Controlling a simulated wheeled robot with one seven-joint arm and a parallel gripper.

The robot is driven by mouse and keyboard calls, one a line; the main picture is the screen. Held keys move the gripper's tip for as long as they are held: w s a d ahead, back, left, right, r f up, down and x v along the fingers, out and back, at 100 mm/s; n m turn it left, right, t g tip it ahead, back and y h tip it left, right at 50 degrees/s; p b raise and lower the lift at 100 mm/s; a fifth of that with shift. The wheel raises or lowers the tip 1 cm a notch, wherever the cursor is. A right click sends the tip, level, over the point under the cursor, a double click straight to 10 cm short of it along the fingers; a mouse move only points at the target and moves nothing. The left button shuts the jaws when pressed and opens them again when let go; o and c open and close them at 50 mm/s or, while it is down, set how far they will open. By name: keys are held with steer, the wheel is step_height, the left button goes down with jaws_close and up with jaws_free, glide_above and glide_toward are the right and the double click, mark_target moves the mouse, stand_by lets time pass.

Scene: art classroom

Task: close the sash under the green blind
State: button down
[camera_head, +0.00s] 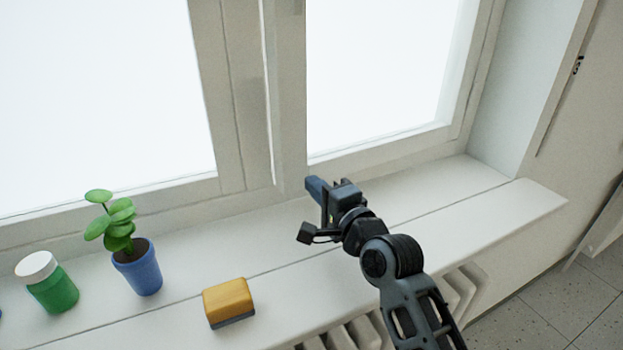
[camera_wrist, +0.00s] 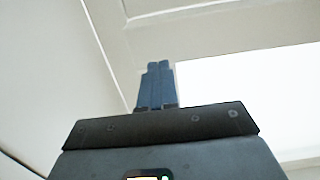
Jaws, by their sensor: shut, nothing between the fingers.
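The window has a left sash (camera_head: 205,90) and a right sash (camera_head: 288,110), both white-framed around bright panes. The right sash's left stile appears to stand slightly proud of the middle post, so it looks a little ajar. No green blind shows in either view. My gripper (camera_head: 315,186) is shut and empty, at the lower left corner of the right sash. I cannot tell whether its tips touch the frame. In the wrist view the blue fingers (camera_wrist: 157,72) are together, in front of white frame parts and a bright pane (camera_wrist: 245,85).
On the white sill (camera_head: 440,215) stand a plant in a blue pot (camera_head: 140,272), a green jar with a white lid (camera_head: 52,287) and a yellow sponge-like block (camera_head: 228,300). The sill right of my arm is clear. A radiator (camera_head: 465,295) is below.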

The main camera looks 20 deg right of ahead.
steer(key=shift+w+a, duration=0.1)
steer(key=shift+w, duration=0.85)
